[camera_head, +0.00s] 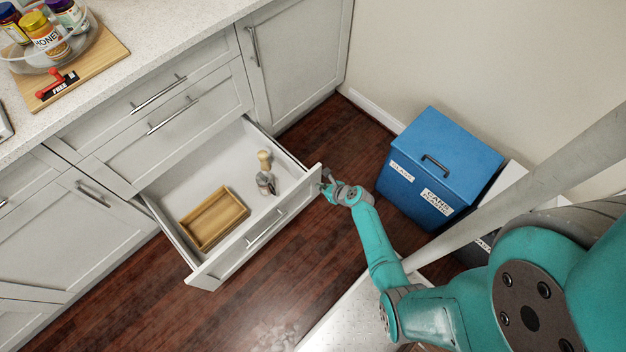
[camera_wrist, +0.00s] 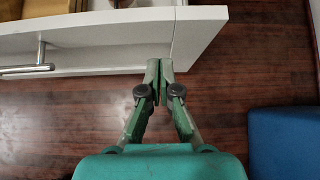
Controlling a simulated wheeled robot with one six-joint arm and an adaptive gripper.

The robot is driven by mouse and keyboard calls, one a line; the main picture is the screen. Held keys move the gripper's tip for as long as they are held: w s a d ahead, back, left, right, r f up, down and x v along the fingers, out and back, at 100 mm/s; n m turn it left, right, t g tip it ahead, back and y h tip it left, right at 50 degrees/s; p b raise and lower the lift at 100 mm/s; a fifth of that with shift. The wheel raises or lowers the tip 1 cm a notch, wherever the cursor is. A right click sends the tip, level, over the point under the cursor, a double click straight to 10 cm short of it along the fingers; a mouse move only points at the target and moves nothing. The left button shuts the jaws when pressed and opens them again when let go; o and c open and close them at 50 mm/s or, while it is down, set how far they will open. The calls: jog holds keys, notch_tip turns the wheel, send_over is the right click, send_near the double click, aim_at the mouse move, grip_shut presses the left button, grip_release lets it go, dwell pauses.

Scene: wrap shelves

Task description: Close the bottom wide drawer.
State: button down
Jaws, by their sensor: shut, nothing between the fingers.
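The bottom wide drawer (camera_head: 262,232) is pulled far out from the white cabinet, with a metal bar handle on its front. It holds a wooden tray (camera_head: 213,219) and a small wooden-handled item (camera_head: 265,172). My gripper (camera_head: 327,184) is at the right end of the drawer front, on its outer side. In the wrist view the drawer front (camera_wrist: 115,45) spans the top, its handle at the left. My shut fingers (camera_wrist: 159,66) overlap the lower edge of the front near its right end. I cannot tell whether they touch it.
A blue recycling bin (camera_head: 436,165) stands right of my gripper, also at the right in the wrist view (camera_wrist: 284,142). Other drawers (camera_head: 165,112) above are shut. A counter (camera_head: 165,30) holds jars on a board. Dark wooden floor (camera_head: 160,300) is open before the cabinet.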

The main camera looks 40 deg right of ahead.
aim_at(308, 179)
jog(key=shift+w+f, duration=0.15)
jog(key=shift+w, duration=2.05)
